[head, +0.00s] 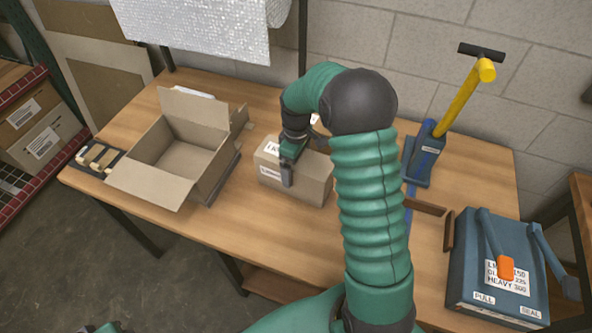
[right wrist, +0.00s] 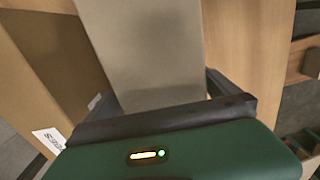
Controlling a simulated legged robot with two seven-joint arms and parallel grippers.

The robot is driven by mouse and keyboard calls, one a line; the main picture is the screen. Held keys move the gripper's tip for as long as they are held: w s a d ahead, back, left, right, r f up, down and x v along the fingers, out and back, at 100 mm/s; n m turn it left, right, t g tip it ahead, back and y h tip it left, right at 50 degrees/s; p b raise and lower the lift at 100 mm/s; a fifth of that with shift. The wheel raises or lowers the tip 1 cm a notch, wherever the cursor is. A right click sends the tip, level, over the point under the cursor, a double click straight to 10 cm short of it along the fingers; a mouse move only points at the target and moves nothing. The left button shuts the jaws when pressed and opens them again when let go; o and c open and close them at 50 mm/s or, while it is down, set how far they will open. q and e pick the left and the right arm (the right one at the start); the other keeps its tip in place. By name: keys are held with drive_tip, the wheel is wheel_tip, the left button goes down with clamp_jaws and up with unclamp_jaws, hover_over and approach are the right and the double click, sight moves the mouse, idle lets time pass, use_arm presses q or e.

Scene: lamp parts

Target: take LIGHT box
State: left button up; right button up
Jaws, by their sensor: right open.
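A closed cardboard box (head: 315,182) sits on the workbench near its middle. It has white labels on its top and front; I cannot read them clearly, and my gripper covers part of it. My right gripper (head: 287,180) is open, pointing down at the box's top and front edge. I cannot tell whether it touches the box. In the right wrist view a flat grey-brown surface (right wrist: 150,50) lies between the dark parts of the gripper, and I cannot tell for sure what it is. My left gripper is not in view.
An open, empty carton (head: 180,165) stands left on the workbench (head: 265,225). A blue tool with a yellow handle (head: 465,95) stands at the back right. A blue case (head: 480,270) with a label is at the right. Bubble wrap (head: 210,20) hangs behind.

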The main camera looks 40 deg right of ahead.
drive_tip(key=shift+w+f, duration=0.1)
drive_tip(key=shift+f, duration=0.8)
drive_tip(key=shift+a+r, duration=0.1)
drive_tip(key=shift+a, duration=0.15)
drive_tip(key=shift+c, duration=1.3)
drive_tip(key=shift+r, duration=0.1)
drive_tip(key=c, duration=1.6)
